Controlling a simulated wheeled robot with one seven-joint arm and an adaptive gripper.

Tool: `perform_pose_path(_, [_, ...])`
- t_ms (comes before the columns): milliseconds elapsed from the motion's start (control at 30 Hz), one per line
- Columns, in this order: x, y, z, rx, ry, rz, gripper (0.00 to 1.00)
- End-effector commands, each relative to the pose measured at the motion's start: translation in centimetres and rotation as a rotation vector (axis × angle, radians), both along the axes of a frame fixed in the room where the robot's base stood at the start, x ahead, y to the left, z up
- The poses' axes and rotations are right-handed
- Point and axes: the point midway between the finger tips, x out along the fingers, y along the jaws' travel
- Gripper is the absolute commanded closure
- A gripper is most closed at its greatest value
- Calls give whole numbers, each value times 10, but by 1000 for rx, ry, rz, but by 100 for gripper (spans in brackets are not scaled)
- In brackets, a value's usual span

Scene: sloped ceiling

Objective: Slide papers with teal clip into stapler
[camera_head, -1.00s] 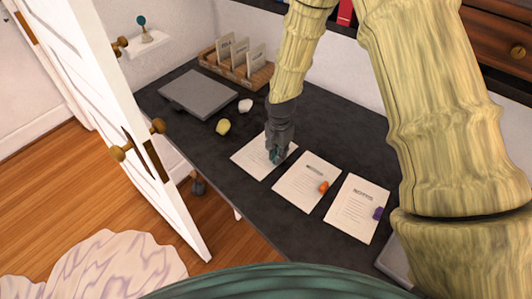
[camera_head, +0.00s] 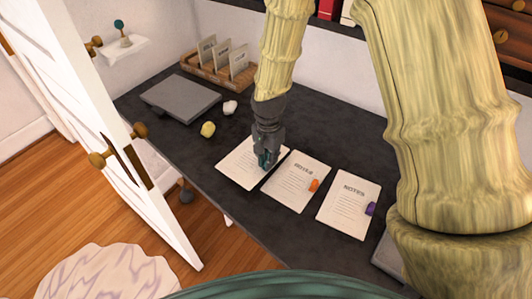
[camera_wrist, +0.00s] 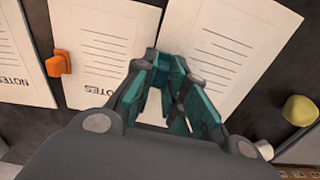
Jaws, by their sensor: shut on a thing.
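The papers with the teal clip (camera_head: 238,170) lie flat on the dark desk, leftmost of three paper sets; they also show in the wrist view (camera_wrist: 238,40). My gripper (camera_head: 264,163) points down at their right edge. In the wrist view my gripper (camera_wrist: 170,92) has its teal-padded fingers closed over that edge. The teal clip is mostly hidden by the fingers, and its outline cannot be told from the teal pads. I cannot pick out a stapler with certainty in either view.
Papers with an orange clip (camera_head: 297,182) and papers with a purple clip (camera_head: 346,205) lie to the right. A yellow lump (camera_head: 208,129), a white lump (camera_head: 230,107), a flat grey slab (camera_head: 180,97) and a wooden card rack (camera_head: 207,74) are farther back.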

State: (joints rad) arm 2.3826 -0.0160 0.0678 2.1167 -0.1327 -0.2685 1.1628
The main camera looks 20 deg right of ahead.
Motion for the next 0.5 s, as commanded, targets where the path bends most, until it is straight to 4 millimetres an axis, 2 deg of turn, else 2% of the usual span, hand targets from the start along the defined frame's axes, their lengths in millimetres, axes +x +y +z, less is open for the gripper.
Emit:
perform_pose_path(200, [-51, 8, 2, -1, 1, 1, 100])
perform_pose_path(333, [-74, 11, 5, -1, 1, 2, 100])
perform_pose_path(500, [-93, 15, 8, 1, -1, 1, 100])
